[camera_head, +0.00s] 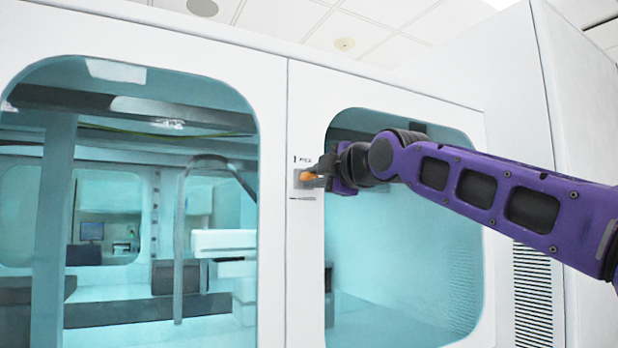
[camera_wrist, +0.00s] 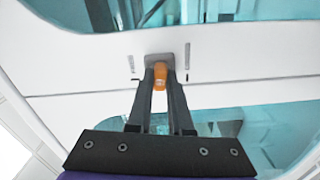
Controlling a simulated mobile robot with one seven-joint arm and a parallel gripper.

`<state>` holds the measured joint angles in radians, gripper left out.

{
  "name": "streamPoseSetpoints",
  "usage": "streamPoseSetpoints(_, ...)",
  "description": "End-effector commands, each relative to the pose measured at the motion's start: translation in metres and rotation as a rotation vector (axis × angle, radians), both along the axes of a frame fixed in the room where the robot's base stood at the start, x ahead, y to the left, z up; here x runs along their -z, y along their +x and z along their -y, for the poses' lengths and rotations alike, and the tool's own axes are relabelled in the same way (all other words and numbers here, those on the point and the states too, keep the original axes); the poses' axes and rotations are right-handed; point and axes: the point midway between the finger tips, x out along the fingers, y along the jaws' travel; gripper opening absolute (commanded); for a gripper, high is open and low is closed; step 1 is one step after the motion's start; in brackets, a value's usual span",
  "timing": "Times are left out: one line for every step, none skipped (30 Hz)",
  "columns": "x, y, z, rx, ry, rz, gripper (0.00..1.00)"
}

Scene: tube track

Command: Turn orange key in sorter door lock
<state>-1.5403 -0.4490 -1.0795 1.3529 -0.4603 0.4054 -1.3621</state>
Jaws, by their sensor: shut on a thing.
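The orange key (camera_head: 308,175) sits at a small grey lock plate (camera_head: 299,183) on the white sorter door frame, between two tinted windows. In the wrist view the orange key (camera_wrist: 160,76) stands in front of the grey lock plate (camera_wrist: 158,59). My gripper (camera_head: 318,180) is at the lock, with its dark fingers on both sides of the key. In the wrist view my gripper (camera_wrist: 160,84) is shut on the key. The key's far end and the keyhole are hidden behind the key's head and the fingertips.
A large tinted window (camera_head: 150,130) lies left of the lock and another (camera_head: 400,260) lies right, behind my arm. Small dark marks (camera_head: 303,159) are on the panel beside the lock. A white cabinet with a vent grille (camera_head: 533,295) stands at the right.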

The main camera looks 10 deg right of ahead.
Motion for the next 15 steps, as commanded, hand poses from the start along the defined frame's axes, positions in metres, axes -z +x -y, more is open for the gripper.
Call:
streamPoseSetpoints(0.0004, 0.0, -0.0002, 0.0, -0.007, 0.001, 0.0)
streamPoseSetpoints(0.0004, 0.0, -0.0002, 0.0, -0.007, 0.001, 0.0)
streamPoseSetpoints(0.0004, 0.0, -0.0002, 0.0, -0.006, 0.001, 0.0)
streamPoseSetpoints(0.0005, 0.0001, -0.0001, 0.0, -0.005, 0.001, 0.0)
streamPoseSetpoints(0.0004, 0.0001, -0.0001, 0.0, -0.005, 0.001, 0.0)
streamPoseSetpoints(0.0004, 0.0001, -0.0001, 0.0, -0.005, 0.001, 0.0)
streamPoseSetpoints(0.0004, 0.0001, -0.0001, 0.0, -0.007, 0.001, 0.0)
streamPoseSetpoints(0.0004, 0.0, -0.0002, 0.0, -0.016, 0.004, 0.0)
streamPoseSetpoints(0.0004, 0.0, -0.0002, -0.001, -0.041, 0.013, 0.0)
streamPoseSetpoints(0.0004, 0.0, -0.0004, -0.002, -0.07, 0.022, 0.0)
streamPoseSetpoints(0.0004, -0.0001, -0.0005, -0.002, -0.105, 0.033, 0.0)
streamPoseSetpoints(0.0005, -0.0001, -0.0005, -0.001, -0.123, 0.038, 0.22)
streamPoseSetpoints(0.0006, 0.0, -0.0003, 0.0, -0.121, 0.037, 0.28)
streamPoseSetpoints(0.0005, 0.0, -0.0002, 0.0, -0.12, 0.037, 0.33)
streamPoseSetpoints(0.0005, 0.0, -0.0002, 0.0, -0.119, 0.037, 0.4)
